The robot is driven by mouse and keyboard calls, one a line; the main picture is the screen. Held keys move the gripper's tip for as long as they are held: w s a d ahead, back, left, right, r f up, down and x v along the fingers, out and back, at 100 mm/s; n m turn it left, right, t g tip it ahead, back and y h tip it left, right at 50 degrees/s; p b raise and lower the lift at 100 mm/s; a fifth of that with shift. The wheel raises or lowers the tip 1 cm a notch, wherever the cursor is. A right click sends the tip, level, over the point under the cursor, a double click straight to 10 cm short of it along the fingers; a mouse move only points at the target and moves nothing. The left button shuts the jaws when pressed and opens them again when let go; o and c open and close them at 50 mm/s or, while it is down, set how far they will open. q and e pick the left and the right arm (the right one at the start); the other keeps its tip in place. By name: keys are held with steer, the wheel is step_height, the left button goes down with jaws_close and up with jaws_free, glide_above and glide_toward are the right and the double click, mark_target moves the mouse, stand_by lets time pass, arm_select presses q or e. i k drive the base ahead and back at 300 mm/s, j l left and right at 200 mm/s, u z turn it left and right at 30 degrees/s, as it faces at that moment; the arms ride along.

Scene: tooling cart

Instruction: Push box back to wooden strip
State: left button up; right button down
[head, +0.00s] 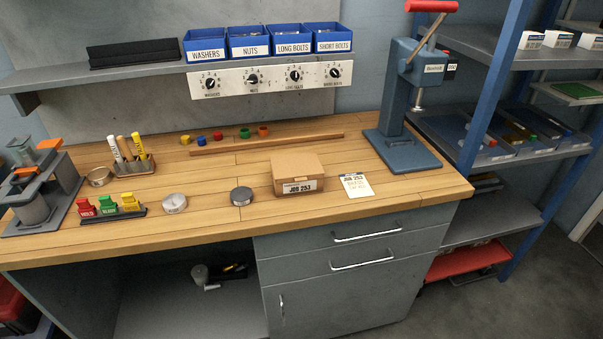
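A brown cardboard box (298,174) with a white label reading "JOB 253" sits closed on the wooden bench top, right of the middle and near the front. The wooden strip (267,144) is a long thin bar lying across the bench behind the box. A band of bare bench separates the box from the strip. Neither of my grippers shows in the head view.
A job card (356,185) lies right of the box and a dark round puck (241,196) lies left of it. A blue press (402,130) stands at the back right. Small coloured caps (245,132) lie behind the strip. A silver tin (174,203) stands further left.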

mark_target(283, 190)
steer(key=i+l, duration=0.15)
steer(key=l, duration=0.15)
steer(key=i+l, duration=0.15)
steer(key=l, duration=0.2)
steer(key=i+l+u, duration=0.1)
steer(key=l, duration=0.2)
steer(key=i+l, duration=0.15)
steer(key=l, duration=0.2)
